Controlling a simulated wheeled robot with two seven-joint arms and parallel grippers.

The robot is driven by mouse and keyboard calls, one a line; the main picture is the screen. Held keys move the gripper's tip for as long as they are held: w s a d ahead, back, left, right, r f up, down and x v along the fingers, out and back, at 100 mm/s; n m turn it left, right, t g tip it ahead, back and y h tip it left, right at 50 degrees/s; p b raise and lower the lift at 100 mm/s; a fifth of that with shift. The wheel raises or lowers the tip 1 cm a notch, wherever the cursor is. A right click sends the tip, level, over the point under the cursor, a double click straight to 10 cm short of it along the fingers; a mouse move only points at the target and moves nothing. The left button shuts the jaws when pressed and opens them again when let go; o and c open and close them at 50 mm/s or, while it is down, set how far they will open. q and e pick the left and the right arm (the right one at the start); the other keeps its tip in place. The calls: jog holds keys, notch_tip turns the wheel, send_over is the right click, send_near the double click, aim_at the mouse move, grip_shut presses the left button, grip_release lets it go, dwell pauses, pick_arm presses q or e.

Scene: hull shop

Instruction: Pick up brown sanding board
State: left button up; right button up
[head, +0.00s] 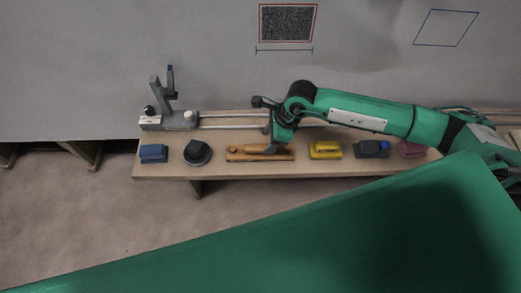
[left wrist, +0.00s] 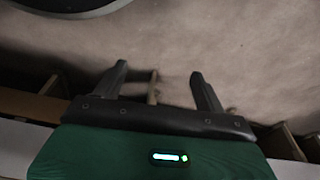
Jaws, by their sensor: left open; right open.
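The brown sanding board (head: 245,154) is a long orange-brown block lying on the wooden bench shelf in the head view, between a dark round tool and a yellow tool. My right gripper (head: 271,145) is open and points down right at the board, its fingers overlapping the board's middle in the picture. I cannot tell whether the fingers touch it or are around it. My left gripper (left wrist: 159,70) is open and empty in the left wrist view, with bare floor beyond its fingers. It does not show in the head view.
On the shelf (head: 160,171) stand a blue block (head: 153,153), the dark round tool (head: 197,153), the yellow tool (head: 325,150), a grey-blue tool (head: 371,149) and a pink block (head: 411,149). A grey clamp stand (head: 158,100) and metal rail (head: 235,126) lie behind.

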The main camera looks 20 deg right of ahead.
aim_at(262, 146)
jog(key=shift+x, duration=2.3)
jog(key=shift+a, duration=0.1)
jog(key=shift+c, duration=0.2)
grip_shut()
